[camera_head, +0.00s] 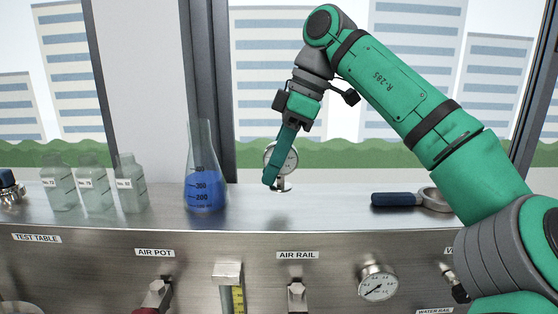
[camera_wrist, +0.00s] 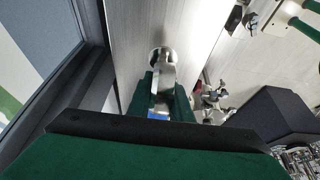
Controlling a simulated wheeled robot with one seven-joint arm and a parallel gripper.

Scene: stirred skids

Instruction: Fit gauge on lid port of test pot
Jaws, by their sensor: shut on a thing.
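My gripper (camera_head: 274,178) is shut on a round white-faced gauge (camera_head: 287,158) above the steel ledge in the head view. The near finger covers part of the dial. A small round metal piece (camera_head: 281,187) shows right below the gauge, at the ledge top; I cannot tell whether the gauge touches it. In the wrist view the green fingers (camera_wrist: 161,100) close around a metallic part (camera_wrist: 163,78), with a pale round disc (camera_wrist: 160,54) just beyond the tips. I cannot identify the test pot or its lid port in either view.
On the ledge (camera_head: 330,198) stand a flask of blue liquid (camera_head: 205,185) and several clear bottles (camera_head: 93,190) to the left. A blue-handled tool (camera_head: 398,199) lies to the right. Another gauge (camera_head: 378,283) and valves sit on the front panel. Windows stand behind.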

